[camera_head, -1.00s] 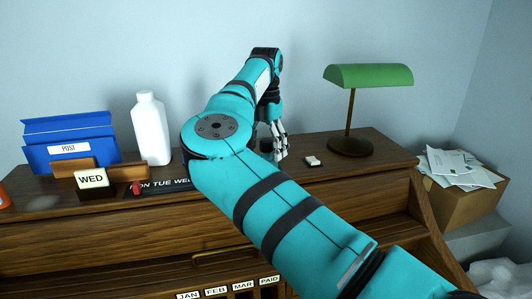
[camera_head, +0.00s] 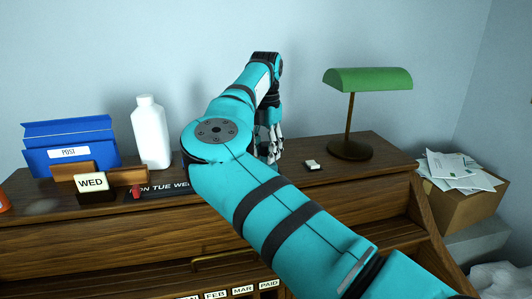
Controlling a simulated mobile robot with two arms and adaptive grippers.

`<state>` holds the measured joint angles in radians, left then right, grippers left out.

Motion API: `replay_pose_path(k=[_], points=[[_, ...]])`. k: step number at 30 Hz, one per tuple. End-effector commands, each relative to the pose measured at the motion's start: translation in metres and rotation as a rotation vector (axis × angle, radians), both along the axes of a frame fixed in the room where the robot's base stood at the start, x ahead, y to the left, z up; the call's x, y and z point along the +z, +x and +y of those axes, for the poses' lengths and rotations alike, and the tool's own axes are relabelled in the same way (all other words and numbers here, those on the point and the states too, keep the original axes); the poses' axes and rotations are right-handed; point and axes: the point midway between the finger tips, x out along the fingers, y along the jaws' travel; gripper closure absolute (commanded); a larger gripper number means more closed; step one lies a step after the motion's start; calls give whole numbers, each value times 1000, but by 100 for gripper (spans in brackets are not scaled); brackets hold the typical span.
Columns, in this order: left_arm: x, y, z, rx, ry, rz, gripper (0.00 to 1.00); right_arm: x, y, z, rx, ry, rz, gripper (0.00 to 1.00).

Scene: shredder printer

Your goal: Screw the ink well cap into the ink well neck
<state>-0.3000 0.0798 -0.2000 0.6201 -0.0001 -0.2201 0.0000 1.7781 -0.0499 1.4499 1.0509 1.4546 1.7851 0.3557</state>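My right gripper (camera_head: 271,156) points down at the top of the wooden desk (camera_head: 350,180), just left of a small white-and-dark block. Its fingers are small in view and partly behind my own teal arm, so I cannot tell whether they are open, shut or holding something. I cannot make out the ink well, its neck or its cap; my arm covers part of the desk top. My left gripper is not in view.
A small red object (camera_head: 136,191) lies nearby. The small block (camera_head: 312,165) and green lamp (camera_head: 367,79) are right. Papers fill a cardboard box (camera_head: 465,207).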

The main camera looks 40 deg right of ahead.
Motion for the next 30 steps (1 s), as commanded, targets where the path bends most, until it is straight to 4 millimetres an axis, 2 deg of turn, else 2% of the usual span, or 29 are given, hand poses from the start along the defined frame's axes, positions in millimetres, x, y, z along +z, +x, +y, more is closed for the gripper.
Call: replay_pose_path(k=[1, 4, 5, 14, 30], points=[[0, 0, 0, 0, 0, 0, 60, 1, 0, 0, 0, -1, -1, 55], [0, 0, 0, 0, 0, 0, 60, 1, 0, 0, 0, -1, 0, 42], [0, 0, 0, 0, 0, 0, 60, 0, 0, 0, 0, -1, 0, 41], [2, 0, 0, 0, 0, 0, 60, 2, 0, 0, 0, -1, 1, 41], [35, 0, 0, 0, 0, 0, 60, 44, 0, 0, 0, 0, 1, 41]])
